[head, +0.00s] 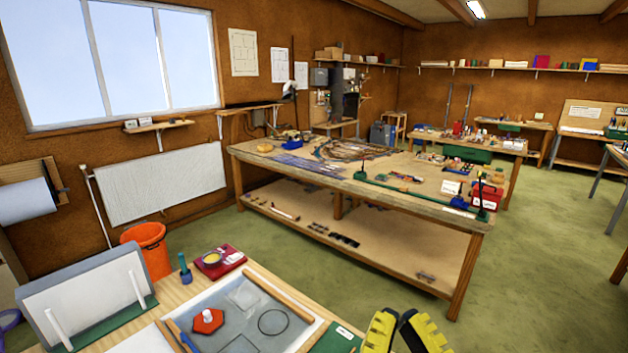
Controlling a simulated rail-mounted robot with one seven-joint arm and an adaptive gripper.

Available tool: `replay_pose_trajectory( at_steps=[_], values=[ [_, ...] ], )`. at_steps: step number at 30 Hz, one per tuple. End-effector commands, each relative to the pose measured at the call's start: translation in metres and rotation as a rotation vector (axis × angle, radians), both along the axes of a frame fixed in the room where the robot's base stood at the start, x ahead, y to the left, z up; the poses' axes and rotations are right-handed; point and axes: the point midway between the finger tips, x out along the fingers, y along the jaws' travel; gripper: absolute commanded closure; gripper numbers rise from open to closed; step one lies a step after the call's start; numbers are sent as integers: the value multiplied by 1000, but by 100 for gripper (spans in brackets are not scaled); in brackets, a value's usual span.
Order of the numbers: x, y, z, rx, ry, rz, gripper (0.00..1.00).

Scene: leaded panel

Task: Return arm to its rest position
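My gripper (402,318) shows at the bottom edge of the head view, right of centre. Its two yellow and black fingers point up in the picture, and their tips are close together. I see no object between the tips, but whether they touch is unclear. Most of the gripper and the arm is cut off by the frame edge. The gripper appears at the right side of the near bench (213,277), beside a dark green piece (333,340).
The near bench holds a grey board (232,305) with a red hexagonal piece (208,321), a white panel (85,295) and a red box (219,262). An orange bin (148,250) stands behind it. A long worktable (410,205) stands beyond; green floor (545,270) is clear at right.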

Motion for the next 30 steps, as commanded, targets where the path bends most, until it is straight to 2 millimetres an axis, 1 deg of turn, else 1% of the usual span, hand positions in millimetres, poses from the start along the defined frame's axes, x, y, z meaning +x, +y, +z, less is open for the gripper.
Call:
replay_pose_trajectory(
  at_steps=[1, 2, 3, 5, 12, 15, 17, 18, 28, 29, 30],
  values=[
    [-13, 5, 9, -60, -40, -1, 100],
    [-10, 5, 29, -58, -31, -2, 100],
    [-9, 5, 43, -53, -29, 0, 100],
    [-9, 5, 60, -50, -28, 0, 100],
    [-8, 5, 134, -39, -26, 3, 100],
    [-8, 5, 153, -37, -25, 4, 100],
    [-8, 5, 157, -36, -24, 5, 98],
    [-8, 5, 158, -35, -24, 5, 100],
    [-8, 5, 153, -22, -23, 9, 100],
    [-7, 4, 151, -7, -15, 7, 100],
    [2, -2, 140, 14, 27, -10, 100]
  ],
)
